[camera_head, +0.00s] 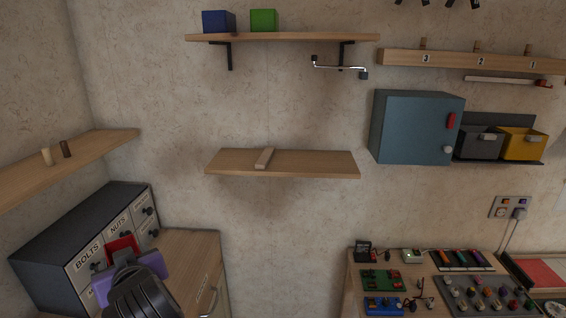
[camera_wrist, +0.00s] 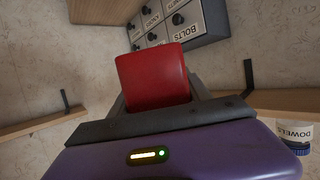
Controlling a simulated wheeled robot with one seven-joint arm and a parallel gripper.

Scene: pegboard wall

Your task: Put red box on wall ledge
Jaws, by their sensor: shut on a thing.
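The red box (camera_wrist: 153,76) is held between the fingers of my gripper (camera_wrist: 155,100) in the wrist view. In the head view the red box (camera_head: 122,247) shows just past my purple gripper (camera_head: 122,262), at the lower left in front of the drawer cabinet. My gripper is shut on it. Several wooden ledges are on the walls. The upper ledge (camera_head: 300,37) carries a blue box (camera_head: 218,21) and a green box (camera_head: 263,20). The middle ledge (camera_head: 315,164) carries a small wooden bar (camera_head: 264,158). My gripper is below and left of both.
A drawer cabinet (camera_head: 50,235) labelled bolts and nuts stands close to my gripper. A left wall ledge (camera_head: 95,147) holds two pegs. A blue-grey wall cabinet (camera_head: 415,127) hangs right of the middle ledge. A workbench with electronics (camera_head: 383,281) is at lower right.

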